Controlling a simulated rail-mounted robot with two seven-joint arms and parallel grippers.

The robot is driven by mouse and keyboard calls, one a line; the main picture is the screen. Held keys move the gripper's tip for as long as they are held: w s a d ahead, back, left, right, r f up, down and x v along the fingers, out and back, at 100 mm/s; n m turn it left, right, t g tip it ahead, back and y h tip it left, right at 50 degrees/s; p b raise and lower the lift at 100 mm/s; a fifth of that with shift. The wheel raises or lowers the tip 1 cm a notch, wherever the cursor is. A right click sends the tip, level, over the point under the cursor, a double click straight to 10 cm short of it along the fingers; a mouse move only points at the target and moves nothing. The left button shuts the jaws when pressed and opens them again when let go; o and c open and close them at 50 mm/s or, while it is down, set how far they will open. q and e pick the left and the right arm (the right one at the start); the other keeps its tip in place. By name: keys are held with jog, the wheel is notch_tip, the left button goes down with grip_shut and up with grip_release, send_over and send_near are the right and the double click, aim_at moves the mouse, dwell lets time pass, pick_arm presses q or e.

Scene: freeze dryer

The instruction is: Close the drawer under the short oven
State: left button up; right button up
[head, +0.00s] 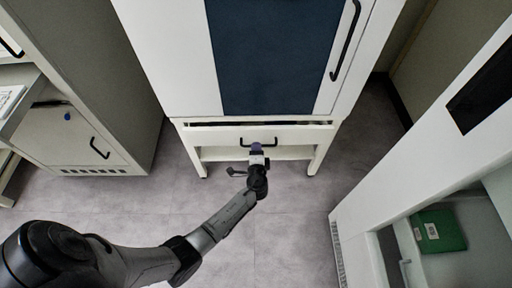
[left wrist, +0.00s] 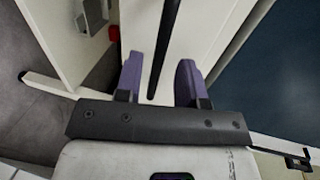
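The short oven (head: 160,50) is a white cabinet with a dark blue front panel. Its drawer (head: 215,136) is below it, with a white front and a dark gap along its top edge. The drawer's black bar handle (head: 272,144) is at the middle of the front. My left gripper (head: 257,148) is at this handle, overlapping it in the head view. In the left wrist view my left gripper (left wrist: 159,78) has its two purple fingers apart, with a black bar (left wrist: 165,45) running between them and space on both sides. My right gripper is not in view.
A grey cabinet (head: 100,70) with its own black handle stands at the left. A white unit (head: 400,165) with a green box (head: 438,231) inside stands at the right. The grey floor (head: 290,220) in front of the drawer is clear apart from my left arm.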

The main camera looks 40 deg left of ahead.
pick_arm(q)
jog(key=shift+b+x, duration=0.45)
jog(key=shift+x, duration=1.1)
jog(key=shift+s, duration=0.1)
jog(key=shift+c, duration=0.6)
grip_shut()
